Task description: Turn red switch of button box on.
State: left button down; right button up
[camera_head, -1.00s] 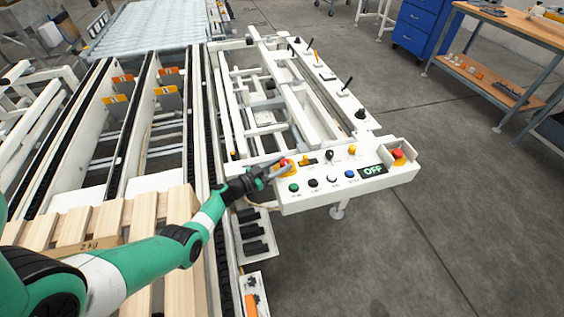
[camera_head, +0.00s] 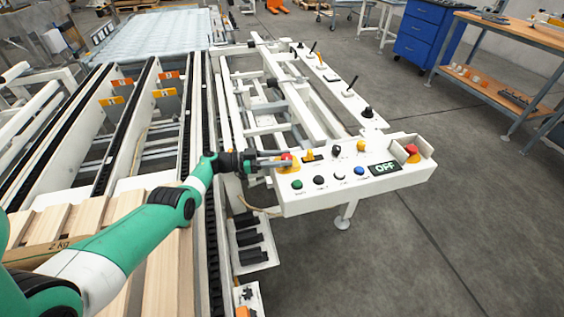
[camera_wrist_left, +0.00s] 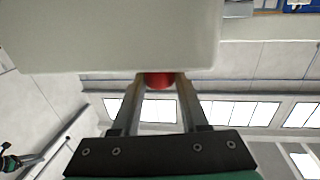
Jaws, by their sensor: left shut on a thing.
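The button box (camera_head: 335,198) is white and holds several coloured buttons; its display (camera_head: 384,169) reads OFF. The red switch (camera_head: 287,156) sits on a yellow plate at the box's left end. My left gripper (camera_head: 284,161) reaches in level from the left, shut on the red switch. In the left wrist view, the red switch (camera_wrist_left: 159,80) shows between the fingertips (camera_wrist_left: 160,88), below the pale box (camera_wrist_left: 110,35). How the switch is turned cannot be told. My right gripper is not in view.
A second red button (camera_head: 412,149) sits in a guard at the box's right end. Black and yellow knobs stand near the red switch. Conveyor rails (camera_head: 205,130) and wooden boards (camera_head: 165,270) lie under my left arm.

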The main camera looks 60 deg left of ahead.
pick_arm(q)
jog(key=shift+f, duration=0.1)
jog(key=shift+c, duration=2.1)
grip_release()
jog(key=shift+s+a+p, duration=0.2)
jog(key=shift+s+p, duration=0.1)
jog(key=shift+s, duration=0.15)
jog(key=p+v, duration=0.1)
jog(key=v, duration=0.9)
jog(key=shift+s, duration=0.3)
jog(key=shift+w, duration=0.1)
